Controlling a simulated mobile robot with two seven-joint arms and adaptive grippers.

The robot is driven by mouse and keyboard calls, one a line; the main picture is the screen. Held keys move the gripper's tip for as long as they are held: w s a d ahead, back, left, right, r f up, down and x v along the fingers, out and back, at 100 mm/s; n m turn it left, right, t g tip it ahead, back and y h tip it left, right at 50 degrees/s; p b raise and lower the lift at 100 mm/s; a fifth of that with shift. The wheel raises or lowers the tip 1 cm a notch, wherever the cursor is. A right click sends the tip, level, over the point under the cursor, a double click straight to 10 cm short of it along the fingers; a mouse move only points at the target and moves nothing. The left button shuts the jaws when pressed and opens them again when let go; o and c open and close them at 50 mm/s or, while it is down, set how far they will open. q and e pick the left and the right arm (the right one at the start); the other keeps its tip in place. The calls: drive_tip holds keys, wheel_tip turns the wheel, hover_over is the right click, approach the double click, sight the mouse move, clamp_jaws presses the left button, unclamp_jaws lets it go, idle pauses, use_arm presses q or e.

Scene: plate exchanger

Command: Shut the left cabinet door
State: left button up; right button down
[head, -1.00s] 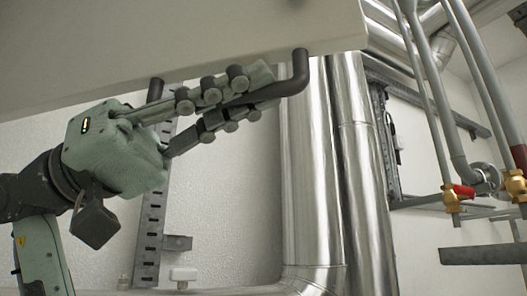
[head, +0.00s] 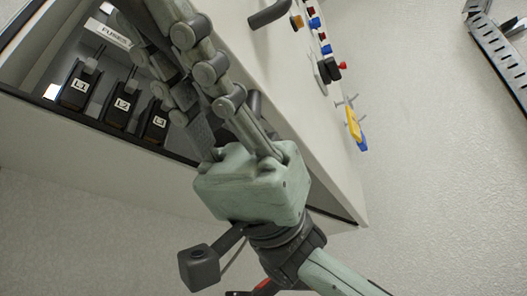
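A white cabinet (head: 110,178) is seen from below at the upper left, with an opening into its interior. To the right of the opening is a white panel (head: 300,130) with a dark bar handle (head: 270,12). I cannot tell whether this panel is the left door or another part of the front. My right gripper (head: 152,25), its arm coming in from the lower right, reaches up in front of the opening. Its fingers cover part of the interior and the panel's near edge. A dark piece shows behind one finger; whether it is held is unclear. My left gripper is out of view.
Black fuse holders (head: 120,103) marked L1, L2 and L3 sit inside the opening under a fuse label (head: 107,33). A perforated metal rail (head: 500,50) is at the upper right. The wall (head: 430,170) between is bare.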

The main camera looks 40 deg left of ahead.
drive_tip(key=shift+a, duration=0.85)
drive_tip(key=shift+r, duration=0.1)
drive_tip(key=c, duration=1.6)
unclamp_jaws()
drive_tip(key=shift+o, duration=0.2)
drive_tip(key=v, duration=1.2)
drive_tip(key=shift+d, duration=0.15)
